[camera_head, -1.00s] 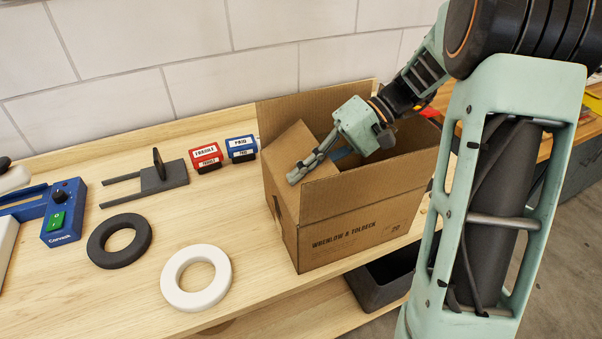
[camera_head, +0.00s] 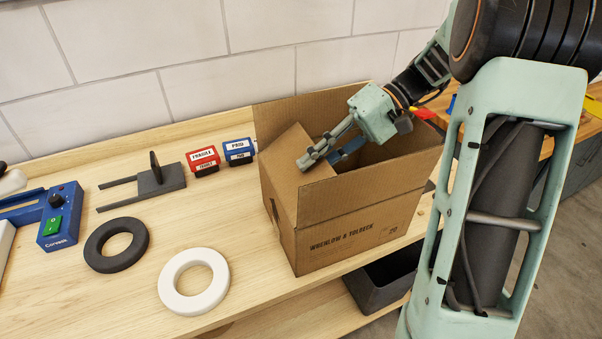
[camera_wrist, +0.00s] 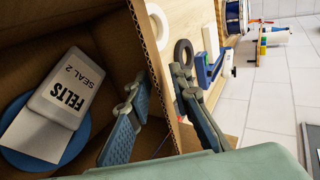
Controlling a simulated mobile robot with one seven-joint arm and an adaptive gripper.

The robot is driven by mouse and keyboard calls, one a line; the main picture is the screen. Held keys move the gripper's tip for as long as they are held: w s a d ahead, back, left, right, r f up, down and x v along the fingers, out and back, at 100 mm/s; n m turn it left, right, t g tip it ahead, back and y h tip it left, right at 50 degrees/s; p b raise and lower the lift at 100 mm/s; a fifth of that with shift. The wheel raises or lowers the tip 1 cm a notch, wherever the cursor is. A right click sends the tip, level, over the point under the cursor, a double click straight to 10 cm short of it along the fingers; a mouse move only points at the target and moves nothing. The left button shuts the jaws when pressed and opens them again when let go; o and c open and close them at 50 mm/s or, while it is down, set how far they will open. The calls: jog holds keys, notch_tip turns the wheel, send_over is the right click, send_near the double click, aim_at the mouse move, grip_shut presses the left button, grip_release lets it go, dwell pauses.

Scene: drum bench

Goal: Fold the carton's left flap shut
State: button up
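The open brown carton (camera_head: 350,235) stands upright at the bench's right end. Its left flap (camera_head: 287,163) slants up and inward over the opening, not flat. My gripper (camera_head: 322,160) is over the carton's left part, one grey finger near the flap's edge and a blue-padded finger farther in. In the wrist view the fingers (camera_wrist: 160,105) are apart, one on each side of a corrugated cardboard edge (camera_wrist: 152,50); whether either touches it I cannot tell. Inside lie a white pack marked FELTS (camera_wrist: 66,88) and a blue round thing (camera_wrist: 82,138).
A red box (camera_head: 203,158) and a blue box (camera_head: 240,150) stand left of the carton by the wall. A black ring (camera_head: 97,258) and white ring (camera_head: 172,292) lie in front. The carton's back flap (camera_head: 290,108) stands up. A dark bin (camera_head: 375,290) is below.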

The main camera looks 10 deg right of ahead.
jog(key=v, duration=0.7)
jog(key=shift+d, duration=0.25)
jog(key=shift+r, duration=0.15)
